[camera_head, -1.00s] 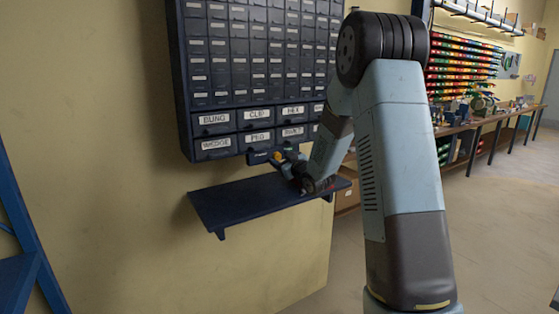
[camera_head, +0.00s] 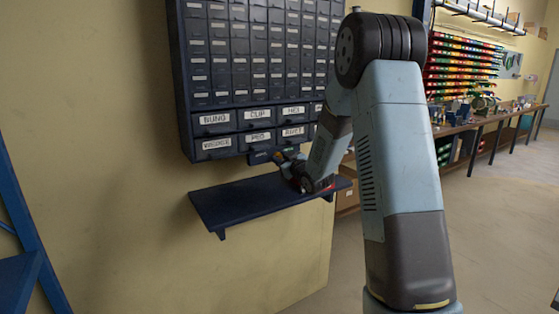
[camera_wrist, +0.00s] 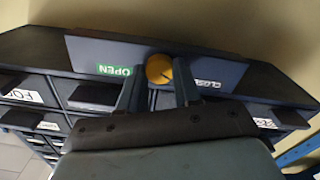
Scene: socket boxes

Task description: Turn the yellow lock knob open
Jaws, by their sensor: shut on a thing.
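The yellow lock knob (camera_wrist: 158,68) is round and sits on a grey plate (camera_wrist: 215,72) in the wrist view. In the head view my gripper (camera_head: 284,156) is at the lower edge of the drawer cabinet, and the knob is too small to tell there. The fingers partly hide the knob's sides and the plate.
The dark drawer cabinet (camera_head: 212,106) with labelled drawers hangs on the yellow wall. A dark shelf (camera_head: 235,205) is just below my gripper. A workbench (camera_head: 485,122) and coloured bins stand at the back right. The floor at the right is clear.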

